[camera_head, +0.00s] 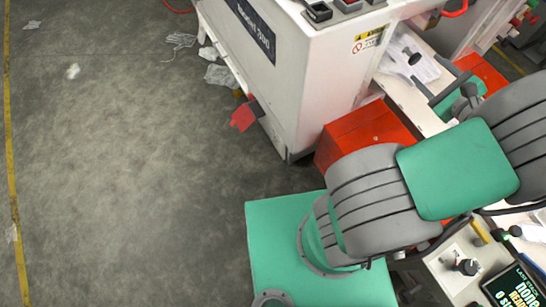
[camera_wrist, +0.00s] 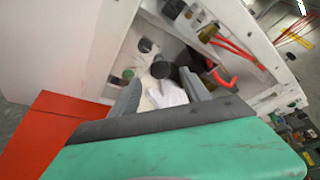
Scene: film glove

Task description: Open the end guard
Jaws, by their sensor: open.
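My gripper (camera_head: 431,73) is at the right in the head view, over the open end of the white machine (camera_head: 320,70). Its two grey fingers are spread, and it also shows in the wrist view (camera_wrist: 160,76). A black round knob (camera_wrist: 162,70) appears between the fingertips in the wrist view, with no visible grip on it. A black knob also shows in the head view (camera_head: 411,56), just beyond the fingers. Crumpled whitish film or a glove (camera_wrist: 168,94) lies behind the knob. I cannot tell which panel is the end guard.
A red box-like part (camera_head: 365,133) stands at the machine's base beside my arm. Red-handled pliers or a similar tool (camera_wrist: 222,77) lies right of the fingers. A screen (camera_head: 512,290) is at the lower right. The grey floor (camera_head: 110,170) at left is mostly clear.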

